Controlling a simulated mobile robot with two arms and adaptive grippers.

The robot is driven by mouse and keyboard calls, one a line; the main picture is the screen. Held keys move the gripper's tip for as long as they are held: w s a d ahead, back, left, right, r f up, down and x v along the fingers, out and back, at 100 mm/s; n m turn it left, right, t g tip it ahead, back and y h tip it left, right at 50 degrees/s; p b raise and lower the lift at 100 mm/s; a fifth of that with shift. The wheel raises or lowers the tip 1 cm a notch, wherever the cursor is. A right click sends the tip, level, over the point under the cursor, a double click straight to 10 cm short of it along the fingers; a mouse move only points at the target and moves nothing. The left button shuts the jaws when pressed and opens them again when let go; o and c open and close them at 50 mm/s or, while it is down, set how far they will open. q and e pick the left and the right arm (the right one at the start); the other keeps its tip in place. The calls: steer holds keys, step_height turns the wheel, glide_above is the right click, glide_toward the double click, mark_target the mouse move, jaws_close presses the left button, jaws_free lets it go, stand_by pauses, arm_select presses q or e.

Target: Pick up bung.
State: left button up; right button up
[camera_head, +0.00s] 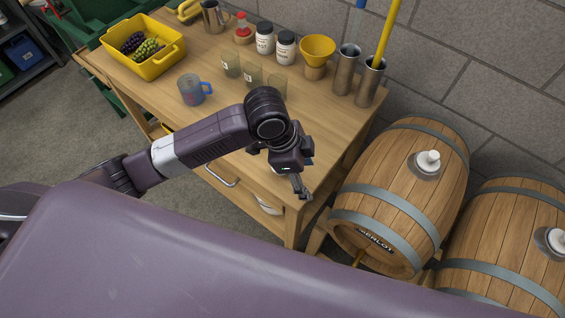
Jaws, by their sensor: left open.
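A white bung (428,160) sits upright on top of the nearer wooden barrel, in a pale round seat. A second white bung (556,239) sits on the other barrel at the right edge, partly cut off. My left gripper (279,172) hangs over the front right part of the table, pointing down. It is open, and I see nothing between its fingers. It is left of the nearer barrel and well apart from both bungs. My right gripper is not in view.
The Merlot barrel (400,190) and second barrel (510,235) stand right of the wooden table (150,95). The table holds a yellow crate (160,68) with grapes, a blue-handled jug (191,91), glasses, jars, a yellow funnel (318,49) and metal cylinders with brushes.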

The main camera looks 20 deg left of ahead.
arm_select(q)
steer(key=w+a+r, duration=0.1)
steer(key=a, duration=0.1)
steer(key=w+a+r+m+y, duration=0.1)
steer(key=a, duration=0.2)
steer(key=w+a+r+m+g+y, duration=0.1)
steer(key=w+a, duration=0.1)
steer(key=shift+a+r, duration=0.15)
steer(key=shift+a, duration=0.2)
steer(key=shift+w+a, duration=0.1)
steer(key=shift+a, duration=0.05)
step_height(320, 180, down, 7)
steer(key=shift+p, duration=1.15)
steer(key=shift+d+f, duration=0.2)
steer(key=shift+f, duration=0.1)
steer(key=shift+c, duration=0.5)
steer(key=c, duration=1.1)
steer(key=shift+r, duration=0.15)
steer(key=shift+c, duration=0.2)
